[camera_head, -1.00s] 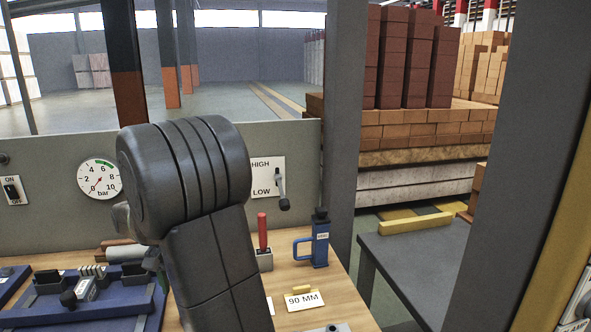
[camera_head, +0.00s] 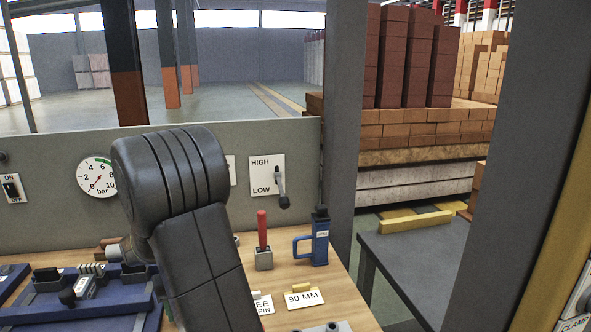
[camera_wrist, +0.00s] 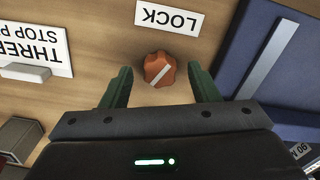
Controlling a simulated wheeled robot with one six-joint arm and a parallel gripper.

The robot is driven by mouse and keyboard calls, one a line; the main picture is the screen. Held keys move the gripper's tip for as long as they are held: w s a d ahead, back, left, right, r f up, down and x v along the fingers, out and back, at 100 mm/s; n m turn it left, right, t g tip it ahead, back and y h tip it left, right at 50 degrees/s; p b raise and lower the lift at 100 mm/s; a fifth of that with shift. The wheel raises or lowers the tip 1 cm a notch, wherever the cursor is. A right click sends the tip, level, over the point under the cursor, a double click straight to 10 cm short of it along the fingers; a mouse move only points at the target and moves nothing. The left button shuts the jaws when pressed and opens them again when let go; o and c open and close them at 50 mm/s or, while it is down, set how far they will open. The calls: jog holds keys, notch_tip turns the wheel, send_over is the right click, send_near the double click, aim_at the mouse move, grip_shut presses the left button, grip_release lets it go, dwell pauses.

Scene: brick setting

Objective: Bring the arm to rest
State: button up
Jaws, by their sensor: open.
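In the wrist view my gripper (camera_wrist: 164,74) has its two green fingers spread apart. An orange-red knob (camera_wrist: 159,68) with a pale line across it shows between and just beyond the fingertips. I cannot tell the height between them, and nothing is held. In the head view my dark grey arm stands over the bench and hides part of it; the gripper's fingers do not show there.
A wooden bench (camera_head: 335,287) carries a blue fixture (camera_head: 85,312), a red-handled tool (camera_head: 262,232) and a blue-handled block (camera_head: 319,240). Behind it stands a grey panel (camera_head: 60,149) with a gauge (camera_head: 97,177) and HIGH/LOW lever (camera_head: 281,190). A grey table (camera_head: 418,252) is right.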

jog(key=n+b, duration=0.1)
jog(key=n, duration=0.6)
jog(key=n+b, duration=0.1)
jog(key=n, duration=0.3)
jog(key=shift+n+b, duration=0.45)
jog(key=shift+n, duration=1.25)
